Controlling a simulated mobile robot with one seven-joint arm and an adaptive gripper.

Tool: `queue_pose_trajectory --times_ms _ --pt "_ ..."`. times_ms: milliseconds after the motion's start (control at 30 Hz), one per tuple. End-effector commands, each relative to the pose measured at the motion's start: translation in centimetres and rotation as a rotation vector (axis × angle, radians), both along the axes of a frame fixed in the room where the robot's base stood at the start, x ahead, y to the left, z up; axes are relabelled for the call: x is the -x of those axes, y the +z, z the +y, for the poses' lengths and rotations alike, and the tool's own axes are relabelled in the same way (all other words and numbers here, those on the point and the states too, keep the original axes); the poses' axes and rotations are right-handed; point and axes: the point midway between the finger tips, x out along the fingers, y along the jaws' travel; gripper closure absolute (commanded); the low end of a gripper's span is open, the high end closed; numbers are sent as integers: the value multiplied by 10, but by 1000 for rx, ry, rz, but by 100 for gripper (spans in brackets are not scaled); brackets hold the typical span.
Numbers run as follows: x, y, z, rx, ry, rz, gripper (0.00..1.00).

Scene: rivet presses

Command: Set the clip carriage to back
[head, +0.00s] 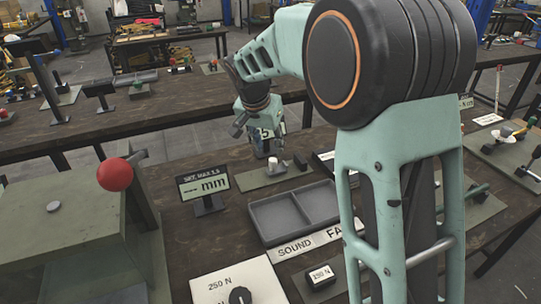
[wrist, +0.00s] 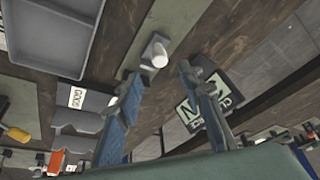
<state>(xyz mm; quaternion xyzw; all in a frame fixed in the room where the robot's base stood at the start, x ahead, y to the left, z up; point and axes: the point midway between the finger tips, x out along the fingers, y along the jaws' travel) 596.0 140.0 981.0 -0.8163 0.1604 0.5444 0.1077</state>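My gripper (head: 262,150) reaches down over a green plate (head: 252,183) on the workbench. In the wrist view my gripper (wrist: 158,78) shows two blue fingers spread apart with nothing between their tips. A small grey block with a white cylindrical peg (wrist: 157,50) lies just beyond the fingertips, apart from them. A small grey block with a white top (head: 275,167) stands on the plate below my gripper. I take it for the clip carriage, but cannot be sure. My gripper partly hides this area.
A grey two-compartment tray (head: 293,212) lies in front of the plate. A "mm" display (head: 203,188) stands to the left, near a press with a red ball handle (head: 115,174). A dark sign (wrist: 213,103) is close to the right finger. My arm blocks the head view's right.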

Motion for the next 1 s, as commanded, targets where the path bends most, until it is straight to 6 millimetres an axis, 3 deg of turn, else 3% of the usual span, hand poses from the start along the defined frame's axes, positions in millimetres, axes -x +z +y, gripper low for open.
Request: queue_pose_trajectory --times_ms 100,333,767,1000 --pt "-8 -25 -4 1 -1 4 65" --pt "-21 -56 -9 1 -1 3 65" --pt "-25 -67 -11 0 0 0 65" --pt "-25 -67 -11 0 0 1 89"
